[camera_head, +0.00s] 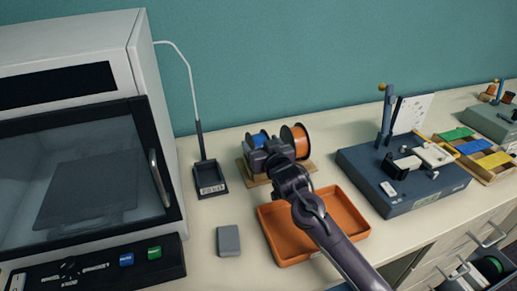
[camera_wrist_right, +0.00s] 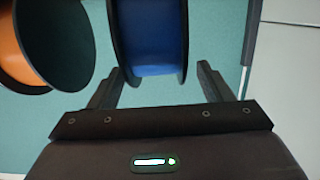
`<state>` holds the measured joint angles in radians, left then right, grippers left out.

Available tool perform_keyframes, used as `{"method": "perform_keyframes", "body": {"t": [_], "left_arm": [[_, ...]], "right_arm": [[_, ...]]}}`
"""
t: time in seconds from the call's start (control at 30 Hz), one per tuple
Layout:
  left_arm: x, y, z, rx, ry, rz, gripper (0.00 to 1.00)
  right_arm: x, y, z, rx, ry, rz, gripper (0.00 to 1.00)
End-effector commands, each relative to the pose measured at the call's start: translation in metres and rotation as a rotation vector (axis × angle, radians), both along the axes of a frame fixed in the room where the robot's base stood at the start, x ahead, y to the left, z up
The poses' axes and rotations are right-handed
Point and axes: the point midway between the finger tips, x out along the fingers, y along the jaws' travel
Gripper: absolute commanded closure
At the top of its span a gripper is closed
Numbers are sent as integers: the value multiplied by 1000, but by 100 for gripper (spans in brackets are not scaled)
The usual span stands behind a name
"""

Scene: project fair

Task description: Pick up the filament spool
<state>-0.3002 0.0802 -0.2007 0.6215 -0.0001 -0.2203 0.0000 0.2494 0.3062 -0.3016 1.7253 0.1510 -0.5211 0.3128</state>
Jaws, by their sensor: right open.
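A blue filament spool (camera_head: 258,138) and an orange filament spool (camera_head: 295,140) stand side by side on a wooden stand (camera_head: 309,164) on the counter. My right gripper (camera_head: 262,155) is in front of the stand, at the blue spool, and hides part of both it and the stand. In the right wrist view the blue spool (camera_wrist_right: 150,40) with its dark flanges lies ahead of and between the two open fingers (camera_wrist_right: 157,88). The orange spool (camera_wrist_right: 16,52) is to the left, outside the fingers. My left gripper is not in view.
An orange tray (camera_head: 340,208) sits below my right arm. A grey block (camera_head: 228,240) and a small black stand (camera_head: 210,182) lie to the left, beside a large white machine (camera_head: 75,50). A dark blue bench unit (camera_head: 365,180) stands to the right.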

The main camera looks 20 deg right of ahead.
Motion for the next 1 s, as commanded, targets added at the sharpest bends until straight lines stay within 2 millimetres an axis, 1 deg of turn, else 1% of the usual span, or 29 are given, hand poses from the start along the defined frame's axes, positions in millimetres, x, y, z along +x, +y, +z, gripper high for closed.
{"method": "perform_keyframes", "body": {"t": [0.03,0.07,0.2,0.3,0.5,0.53,0.9,0.97,1.0], "left_arm": [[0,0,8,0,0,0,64],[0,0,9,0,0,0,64],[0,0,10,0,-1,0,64],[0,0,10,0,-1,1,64],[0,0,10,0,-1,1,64],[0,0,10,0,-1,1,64],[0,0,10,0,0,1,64],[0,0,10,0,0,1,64],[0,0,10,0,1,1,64]], "right_arm": [[10,-2,6,0,0,-2,27],[14,-2,7,1,0,-2,27],[29,-2,1,1,1,-1,27],[34,-1,0,0,0,-1,27],[34,-1,-1,0,0,0,27],[34,-1,-1,0,0,0,29],[34,-1,-1,0,0,-1,77],[34,-1,-1,0,0,-1,85],[34,-1,1,1,-3,-1,87]]}}
